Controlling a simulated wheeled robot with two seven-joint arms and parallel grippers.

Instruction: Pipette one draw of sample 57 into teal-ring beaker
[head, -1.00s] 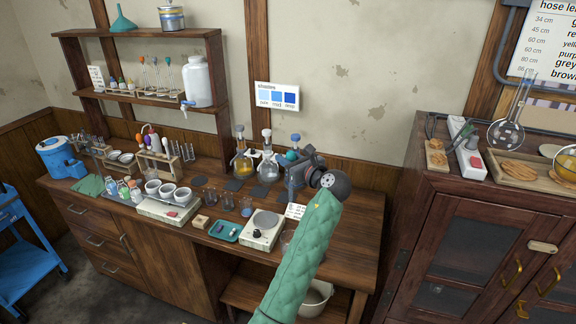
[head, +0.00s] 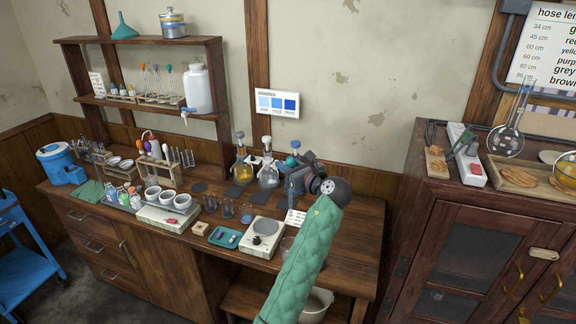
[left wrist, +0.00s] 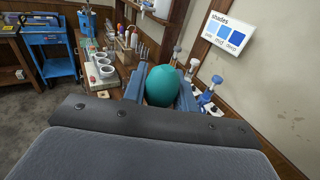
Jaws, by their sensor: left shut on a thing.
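My left gripper (head: 291,166) hangs over the right part of the bench, at the end of a green padded arm. It is shut on a teal rubber bulb (left wrist: 160,86), which shows between the fingers in the left wrist view. Whatever lies below the bulb is hidden by the gripper. Small clear beakers (head: 228,210) stand in a row on the bench to the gripper's left; I cannot make out a teal ring. Small sample bottles (head: 123,196) with coloured caps stand further left; their labels are too small to read. My right gripper is not in view.
Stoppered flasks (head: 268,175) stand behind, close to my left gripper. A hotplate (head: 263,238) and a teal tray (head: 224,237) lie in front. White cups (head: 167,197) and a tube rack (head: 155,166) are further left. A shelf (head: 140,41) rises behind the bench.

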